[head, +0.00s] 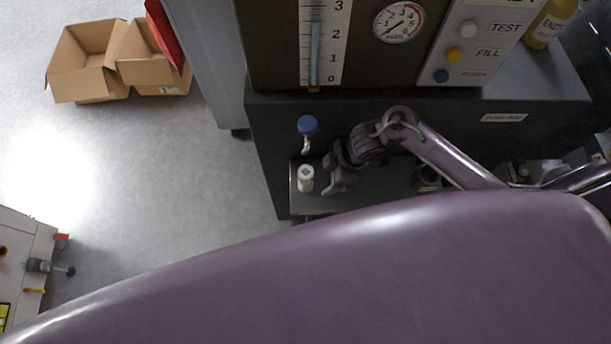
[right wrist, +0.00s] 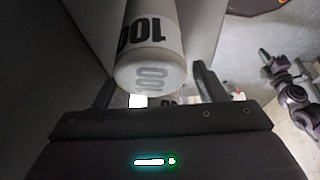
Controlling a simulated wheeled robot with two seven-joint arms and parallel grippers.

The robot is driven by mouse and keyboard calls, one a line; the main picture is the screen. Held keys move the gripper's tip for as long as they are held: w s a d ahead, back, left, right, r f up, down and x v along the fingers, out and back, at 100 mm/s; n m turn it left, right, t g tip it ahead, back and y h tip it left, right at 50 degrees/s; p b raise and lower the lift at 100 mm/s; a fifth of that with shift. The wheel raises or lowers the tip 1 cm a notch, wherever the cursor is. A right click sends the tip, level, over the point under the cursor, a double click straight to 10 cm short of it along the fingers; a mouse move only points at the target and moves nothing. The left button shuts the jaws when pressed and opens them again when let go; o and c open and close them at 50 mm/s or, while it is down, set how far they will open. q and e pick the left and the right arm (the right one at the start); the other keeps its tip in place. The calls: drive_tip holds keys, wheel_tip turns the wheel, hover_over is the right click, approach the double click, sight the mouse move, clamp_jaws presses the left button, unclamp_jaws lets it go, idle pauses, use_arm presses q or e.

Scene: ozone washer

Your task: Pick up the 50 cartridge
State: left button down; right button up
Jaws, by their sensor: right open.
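A white cartridge (head: 305,178) stands upright on the dark shelf at the washer's front, its round top facing the head camera. My right gripper (head: 327,174) is just to its right, with its fingers beside it. In the right wrist view a white cartridge (right wrist: 150,45) with large black print reading "100" extends between the two spread fingers of the right gripper (right wrist: 152,88). No "50" print is readable. The right gripper is open, and I see no clear grip on the cartridge.
A blue-capped tap (head: 307,126) rises just above the cartridge. A dark round holder (head: 427,180) sits farther right on the shelf, beneath my right arm. The washer panel with a gauge (head: 398,22) stands behind. Cardboard boxes (head: 88,58) lie on the floor at upper left; open floor is between.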

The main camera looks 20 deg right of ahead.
sight(303, 177)
drive_tip(key=a, duration=0.2)
drive_tip(key=w+a+p, duration=0.1)
drive_tip(key=a, duration=0.1)
drive_tip(key=w+a, duration=0.1)
drive_tip(key=a, duration=0.1)
drive_tip(key=shift+a+f, duration=0.15)
drive_tip(key=shift+f, duration=0.1)
drive_tip(key=shift+a+f, duration=0.1)
drive_tip(key=shift+f, duration=0.15)
drive_tip(key=shift+c, duration=0.4)
drive_tip(key=c, duration=1.1)
drive_tip(key=shift+o, duration=0.2)
